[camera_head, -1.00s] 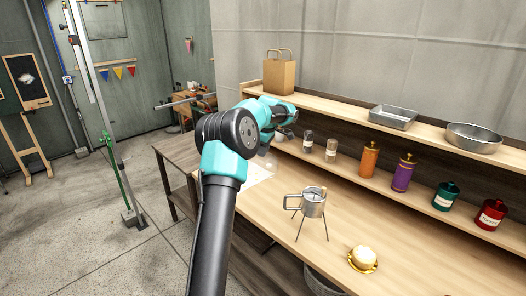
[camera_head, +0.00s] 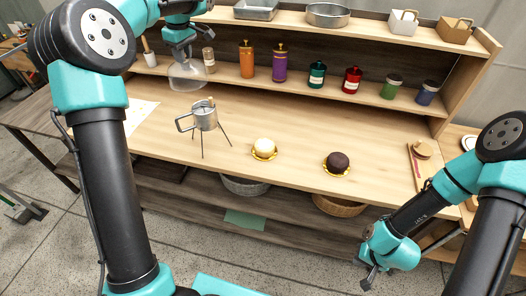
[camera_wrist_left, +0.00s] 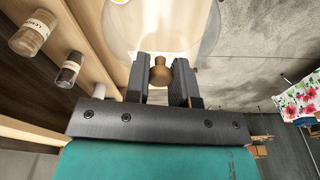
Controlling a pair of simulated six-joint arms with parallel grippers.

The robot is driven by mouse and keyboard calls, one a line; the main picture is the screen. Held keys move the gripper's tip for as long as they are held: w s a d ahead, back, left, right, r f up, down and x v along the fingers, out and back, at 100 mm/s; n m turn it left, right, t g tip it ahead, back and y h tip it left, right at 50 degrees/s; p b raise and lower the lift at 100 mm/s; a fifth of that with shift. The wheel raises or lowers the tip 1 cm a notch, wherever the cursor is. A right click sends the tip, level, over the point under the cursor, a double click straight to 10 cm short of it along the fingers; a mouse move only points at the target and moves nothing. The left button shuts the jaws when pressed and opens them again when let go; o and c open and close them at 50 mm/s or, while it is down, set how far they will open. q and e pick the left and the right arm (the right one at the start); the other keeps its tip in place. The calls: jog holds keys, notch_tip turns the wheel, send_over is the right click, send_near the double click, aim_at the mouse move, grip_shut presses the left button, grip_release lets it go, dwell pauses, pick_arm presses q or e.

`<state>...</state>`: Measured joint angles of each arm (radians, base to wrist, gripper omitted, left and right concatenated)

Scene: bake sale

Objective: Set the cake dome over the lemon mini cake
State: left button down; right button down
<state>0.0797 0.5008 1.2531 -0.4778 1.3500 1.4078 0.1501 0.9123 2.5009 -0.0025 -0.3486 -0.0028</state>
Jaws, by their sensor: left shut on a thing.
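The lemon mini cake (camera_head: 264,146) is pale and round and sits on a small gold base at the middle of the table. The cake dome (camera_head: 187,77) is clear. It hangs below my left gripper (camera_head: 178,52), above the back left of the table and apart from the cake. In the left wrist view my left gripper (camera_wrist_left: 161,82) is shut on the dome's brown knob (camera_wrist_left: 160,71), and the clear dome spreads beyond it. My right gripper (camera_head: 371,273) is low at the front right, away from the cakes; its finger opening is too small to tell.
A metal pitcher on a thin-legged stand (camera_head: 204,117) stands between the dome and the lemon cake. A dark mini cake (camera_head: 337,162) sits to the right. Several bottles and canisters line the back shelf. The table around the lemon cake is clear.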

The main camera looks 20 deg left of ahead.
pick_arm(q)
jog(key=w+d+f+m, duration=0.1)
jog(key=d+f+m, duration=0.15)
jog(key=d, duration=0.75)
jog(key=d+f+m, duration=0.1)
jog(key=d+m, duration=0.3)
jog(key=d, duration=0.7)
jog(key=s+d+f+m+t+h, duration=0.1)
jog(key=s+d+f+m, duration=0.25)
jog(key=d+f, duration=0.6)
jog(key=s+d+f+m, duration=0.35)
jog(key=d+f, duration=0.45)
jog(key=d, duration=0.3)
jog(key=w+a+r, duration=0.2)
jog(key=a, duration=0.4)
jog(key=w+a+r+n, duration=0.1)
jog(key=w+a+r, duration=0.1)
jog(key=a, duration=0.5)
jog(key=shift+w+a+r, duration=0.2)
jog(key=shift+r, duration=0.6)
jog(key=shift+f, duration=0.1)
notch_tip(320, 180, down, 6)
